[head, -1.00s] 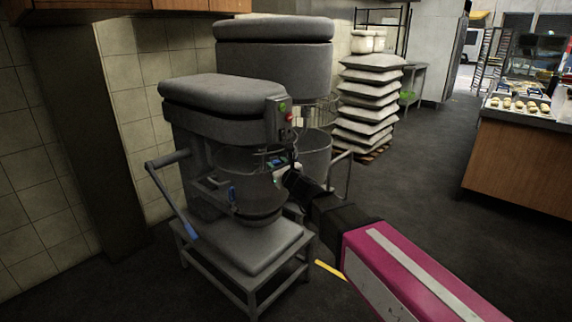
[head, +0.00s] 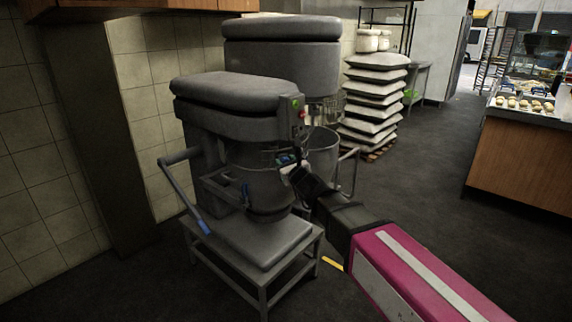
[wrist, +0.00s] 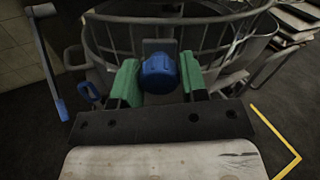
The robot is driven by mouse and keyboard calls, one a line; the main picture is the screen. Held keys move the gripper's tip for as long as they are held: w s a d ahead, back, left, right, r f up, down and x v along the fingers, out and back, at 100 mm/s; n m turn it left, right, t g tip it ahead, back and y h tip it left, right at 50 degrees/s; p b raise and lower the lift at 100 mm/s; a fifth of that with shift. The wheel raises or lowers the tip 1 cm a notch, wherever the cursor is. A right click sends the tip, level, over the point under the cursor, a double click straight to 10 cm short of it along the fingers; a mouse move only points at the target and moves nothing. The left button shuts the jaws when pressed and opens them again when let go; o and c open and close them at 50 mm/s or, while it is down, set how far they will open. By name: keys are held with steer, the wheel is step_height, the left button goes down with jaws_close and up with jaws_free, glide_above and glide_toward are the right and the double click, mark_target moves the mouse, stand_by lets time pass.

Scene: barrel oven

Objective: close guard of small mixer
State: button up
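The small mixer (head: 235,120) is a grey machine on a low metal stand, left of centre in the head view. Its guard is a wire cage (wrist: 215,38) around the top of the bowl (head: 265,190); in the head view it is partly hidden by the mixer head and my gripper. A blue knob (wrist: 158,73) on a grey bracket sits at the guard's front in the wrist view. My gripper (wrist: 159,80) has green fingertips on both sides of this knob, seemingly touching it. In the head view my gripper (head: 299,172) is at the bowl's right front.
A larger mixer (head: 285,65) stands close behind. Stacked sacks (head: 375,100) are on a pallet beyond it. A lever with a blue grip (head: 200,226) sticks out at the small mixer's left. A wooden counter (head: 520,165) is at right; dark floor between is clear.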

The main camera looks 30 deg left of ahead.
steer(key=o, duration=0.3)
steer(key=shift+d, duration=0.1)
steer(key=shift+s, duration=0.1)
steer(key=v, duration=1)
steer(key=shift+d, duration=0.35)
